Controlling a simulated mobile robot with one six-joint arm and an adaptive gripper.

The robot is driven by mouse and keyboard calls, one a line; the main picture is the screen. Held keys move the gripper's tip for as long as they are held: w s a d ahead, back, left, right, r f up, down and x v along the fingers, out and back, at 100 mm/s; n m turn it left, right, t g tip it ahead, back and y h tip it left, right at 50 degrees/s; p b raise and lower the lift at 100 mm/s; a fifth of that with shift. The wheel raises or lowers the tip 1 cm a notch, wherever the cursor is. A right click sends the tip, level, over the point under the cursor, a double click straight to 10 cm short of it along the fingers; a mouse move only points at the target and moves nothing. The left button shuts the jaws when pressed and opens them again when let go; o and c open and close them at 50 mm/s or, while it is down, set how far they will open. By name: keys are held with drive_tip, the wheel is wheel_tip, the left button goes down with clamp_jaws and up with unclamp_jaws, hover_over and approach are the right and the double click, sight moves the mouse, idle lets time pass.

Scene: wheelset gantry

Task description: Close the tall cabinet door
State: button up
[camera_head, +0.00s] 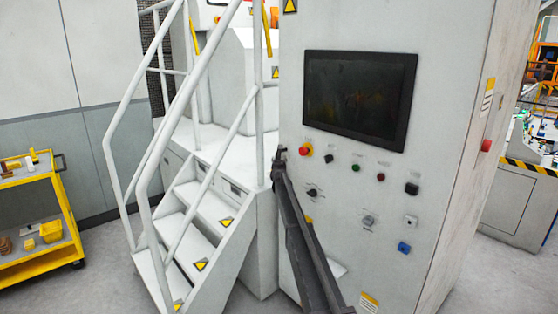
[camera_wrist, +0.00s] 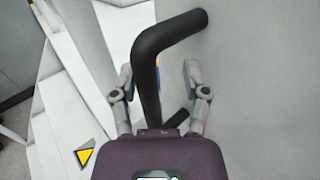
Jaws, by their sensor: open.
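The tall grey cabinet (camera_head: 440,190) stands at the centre right in the head view, with a screen and buttons on its front. I cannot tell how far its door is open. In the wrist view a black bent handle (camera_wrist: 152,75) stands out by a plain grey panel (camera_wrist: 260,90). My gripper (camera_wrist: 159,72) is open, with one finger on each side of the handle. I cannot tell whether either finger touches it. In the head view my dark arm reaches up in front of the cabinet's left edge, and the handle cannot be made out there.
White steps (camera_head: 205,205) with handrails (camera_head: 150,160) stand close on the left of the cabinet. A yellow cart (camera_head: 62,200) is at the far left. The grey floor (camera_head: 110,265) shows between cart and steps. A machine with a striped edge (camera_head: 515,195) is at the right.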

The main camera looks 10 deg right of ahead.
drive_tip(key=s+a, duration=0.2)
drive_tip(key=s, duration=0.9)
drive_tip(key=shift+s, duration=0.25)
drive_tip(key=s+a+f+n+g+y+p, duration=0.1)
drive_tip(key=s+a+f+n+g+y, duration=0.2)
drive_tip(key=s+n, duration=0.55)
drive_tip(key=s+a+f+n+g+y+p, duration=0.1)
drive_tip(key=s+a+n+g+y, duration=0.2)
drive_tip(key=s+n, duration=0.55)
drive_tip(key=s+a+f+n+g+y, duration=0.1)
drive_tip(key=s+a+f+n+y, duration=0.1)
drive_tip(key=s+a+n+y, duration=0.45)
drive_tip(key=s+d+f+n+g+h, duration=0.2)
drive_tip(key=s+d+n+g+h, duration=0.1)
drive_tip(key=s, duration=0.9)
drive_tip(key=s+d+f+n+g+h+p, duration=0.1)
drive_tip(key=s+d+f+n+g+h, duration=0.2)
drive_tip(key=s, duration=1)
drive_tip(key=s+d+f+n+g+h+p, duration=0.1)
drive_tip(key=s+d+f+n+g+h, duration=0.2)
drive_tip(key=s+n, duration=0.5)
drive_tip(key=s+d+g, duration=0.1)
drive_tip(key=s, duration=0.4)
drive_tip(key=shift+s+d+g, duration=0.15)
drive_tip(key=shift+s+g, duration=0.05)
drive_tip(key=shift+g, duration=0.2)
